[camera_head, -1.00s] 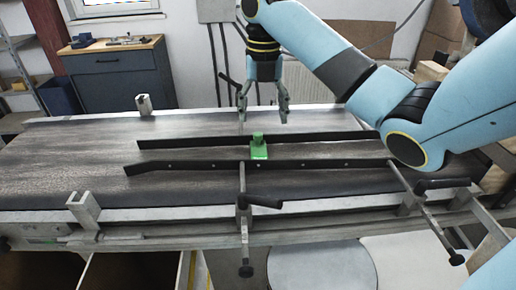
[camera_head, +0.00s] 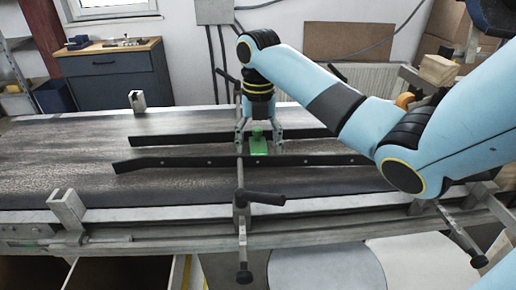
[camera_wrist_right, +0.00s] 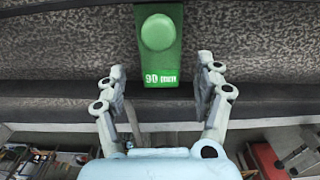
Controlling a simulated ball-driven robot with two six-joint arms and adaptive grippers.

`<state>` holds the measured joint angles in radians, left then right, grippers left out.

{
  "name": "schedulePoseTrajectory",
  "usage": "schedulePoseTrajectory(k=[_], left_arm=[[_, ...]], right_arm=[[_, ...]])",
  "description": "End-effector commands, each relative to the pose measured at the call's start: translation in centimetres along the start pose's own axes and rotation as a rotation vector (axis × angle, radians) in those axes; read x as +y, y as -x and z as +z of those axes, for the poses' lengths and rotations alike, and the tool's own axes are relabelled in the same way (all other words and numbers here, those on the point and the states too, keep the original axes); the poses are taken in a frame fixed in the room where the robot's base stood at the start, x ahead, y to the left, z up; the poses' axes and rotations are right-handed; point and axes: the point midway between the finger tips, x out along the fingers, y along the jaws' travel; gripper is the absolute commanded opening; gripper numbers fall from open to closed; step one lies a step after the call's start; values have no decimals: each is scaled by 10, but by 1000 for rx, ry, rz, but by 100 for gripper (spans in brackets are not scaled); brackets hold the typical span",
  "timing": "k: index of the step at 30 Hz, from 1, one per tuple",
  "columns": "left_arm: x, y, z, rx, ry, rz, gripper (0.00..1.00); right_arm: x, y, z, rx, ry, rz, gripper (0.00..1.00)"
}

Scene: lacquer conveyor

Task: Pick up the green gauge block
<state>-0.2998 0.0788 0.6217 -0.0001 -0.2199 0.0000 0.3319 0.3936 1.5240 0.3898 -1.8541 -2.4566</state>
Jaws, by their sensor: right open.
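The green gauge block (camera_head: 258,146) stands on the dark conveyor belt between two black guide rails. My left gripper is not in view.
A far black rail (camera_head: 170,140) and a near black rail (camera_head: 190,162) run along the belt beside the block. A clamp rod with a black handle (camera_head: 262,198) crosses the near edge. The belt's left part (camera_head: 60,150) is clear.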

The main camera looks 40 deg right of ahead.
Motion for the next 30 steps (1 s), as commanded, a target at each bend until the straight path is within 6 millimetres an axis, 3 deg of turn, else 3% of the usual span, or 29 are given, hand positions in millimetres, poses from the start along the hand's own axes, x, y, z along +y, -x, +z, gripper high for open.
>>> schedulePoseTrajectory(k=[4, 11, 27, 30], left_arm=[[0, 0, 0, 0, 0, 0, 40], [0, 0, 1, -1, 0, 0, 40], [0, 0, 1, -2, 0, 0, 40], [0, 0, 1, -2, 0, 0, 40]], right_arm=[[-1, -15, 0, 0, 0, -1, 69], [-1, -17, 0, -1, 0, -1, 69], [-1, -17, 0, -1, 0, -1, 0], [0, -16, 0, -2, 1, 0, 0]])
